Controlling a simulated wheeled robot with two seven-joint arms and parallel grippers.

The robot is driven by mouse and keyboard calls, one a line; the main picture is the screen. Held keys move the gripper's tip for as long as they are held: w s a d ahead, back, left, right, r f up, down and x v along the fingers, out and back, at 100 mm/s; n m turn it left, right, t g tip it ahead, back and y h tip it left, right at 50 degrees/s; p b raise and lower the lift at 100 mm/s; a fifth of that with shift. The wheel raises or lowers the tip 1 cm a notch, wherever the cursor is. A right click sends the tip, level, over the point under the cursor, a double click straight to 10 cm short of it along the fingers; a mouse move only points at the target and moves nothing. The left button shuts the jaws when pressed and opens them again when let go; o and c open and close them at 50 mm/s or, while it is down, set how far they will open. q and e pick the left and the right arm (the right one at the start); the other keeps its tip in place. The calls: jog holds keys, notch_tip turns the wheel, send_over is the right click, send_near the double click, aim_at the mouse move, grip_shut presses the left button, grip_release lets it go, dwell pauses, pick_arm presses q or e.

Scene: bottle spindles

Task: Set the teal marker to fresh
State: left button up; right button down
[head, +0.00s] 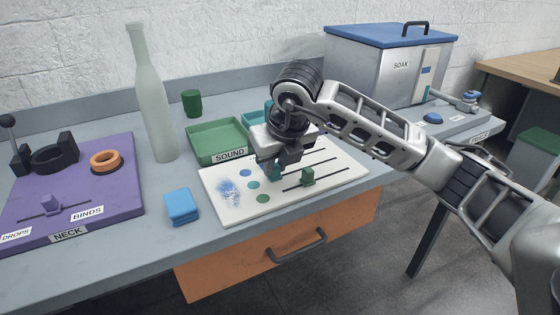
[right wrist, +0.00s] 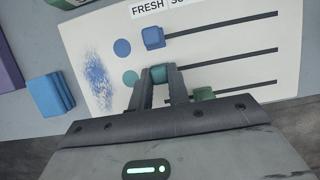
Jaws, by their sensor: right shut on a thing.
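The white marker board (head: 225,205) lies on the table with three dark slots, each in line with a coloured dot. My right gripper (head: 274,170) is shut on the teal marker (right wrist: 159,74), which sits near the left end of the middle slot, close to the teal dot (right wrist: 131,78). The label FRESH (right wrist: 148,8) is at the board's top edge, above the left part of the slots. The blue marker (right wrist: 153,37) is at the left end of its slot. The green marker (head: 308,176) is partway along its slot. My left gripper is not in view.
A green tray (head: 217,143) labelled SOUND stands behind the board. A blue stack (head: 181,205) lies left of the board. A tall pale bottle (head: 152,95) and a purple NECK board (head: 110,180) are farther left. The SOAK box (head: 372,75) stands at the back right.

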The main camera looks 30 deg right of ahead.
jog(key=c, duration=1.3)
grip_release()
jog(key=shift+w+a, duration=0.1)
jog(key=shift+a, duration=0.2)
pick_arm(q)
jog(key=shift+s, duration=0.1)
pick_arm(e)
jog(key=shift+d+r, duration=0.1)
jog(key=shift+r, duration=0.05)
jog(key=shift+s+r, duration=0.2)
jog(key=shift+r, duration=0.15)
pick_arm(q)
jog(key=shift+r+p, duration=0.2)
jog(key=shift+p, duration=0.5)
pick_arm(e)
jog(key=v, duration=1.5)
jog(key=shift+s, duration=0.1)
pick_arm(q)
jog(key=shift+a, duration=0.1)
